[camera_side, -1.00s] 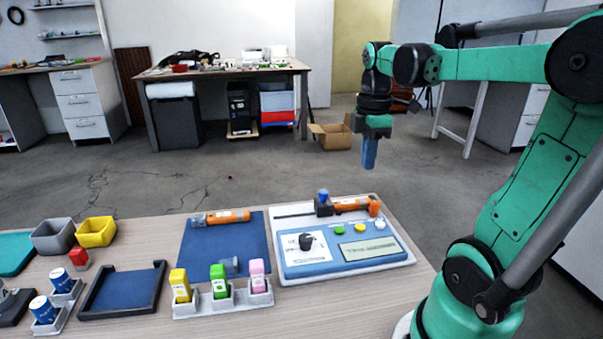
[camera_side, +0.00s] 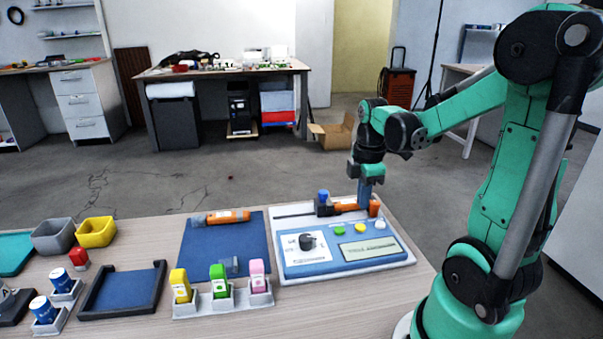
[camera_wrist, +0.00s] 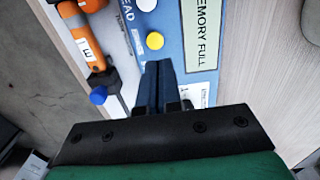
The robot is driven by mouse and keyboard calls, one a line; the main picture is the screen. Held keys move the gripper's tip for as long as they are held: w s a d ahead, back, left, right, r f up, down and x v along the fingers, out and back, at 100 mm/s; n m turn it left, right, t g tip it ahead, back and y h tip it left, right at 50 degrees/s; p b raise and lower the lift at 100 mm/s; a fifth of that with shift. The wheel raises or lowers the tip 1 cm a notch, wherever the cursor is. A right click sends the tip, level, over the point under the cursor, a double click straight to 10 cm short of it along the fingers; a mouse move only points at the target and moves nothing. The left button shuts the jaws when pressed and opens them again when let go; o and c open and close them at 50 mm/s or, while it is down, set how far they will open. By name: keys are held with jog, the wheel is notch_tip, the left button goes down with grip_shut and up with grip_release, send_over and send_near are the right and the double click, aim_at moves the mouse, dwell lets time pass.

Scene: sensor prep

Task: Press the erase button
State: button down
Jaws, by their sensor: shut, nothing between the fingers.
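The blue-and-white device (camera_side: 300,265) lies on the table with a green button (camera_side: 339,232), a yellow button (camera_side: 360,228) and a white button (camera_side: 379,225) above its display (camera_side: 368,249). In the wrist view the display (camera_wrist: 202,35) reads "MEMORY FULL". I cannot read which button is erase. My gripper (camera_side: 365,208) is shut and empty, pointing down over the device's back edge. In the wrist view its fingertips (camera_wrist: 158,66) appear just below the yellow button (camera_wrist: 155,41), with the white button (camera_wrist: 147,5) beyond. The green button is not visible there.
An orange sensor (camera_side: 345,208) and a blue knob (camera_side: 323,195) sit along the device's back, close to my fingers. A black dial (camera_side: 307,241) is on its left. Another orange sensor (camera_side: 228,217) lies on a blue mat (camera_side: 215,247); coloured bottles stand in front.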

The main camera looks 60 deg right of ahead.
aim_at(359, 228)
jog(key=shift+f, duration=2.65)
jog(key=shift+f, duration=0.1)
jog(key=shift+f, duration=0.8)
jog(key=shift+r, duration=0.1)
jog(key=shift+w+r, duration=0.1)
jog(key=shift+r, duration=4.25)
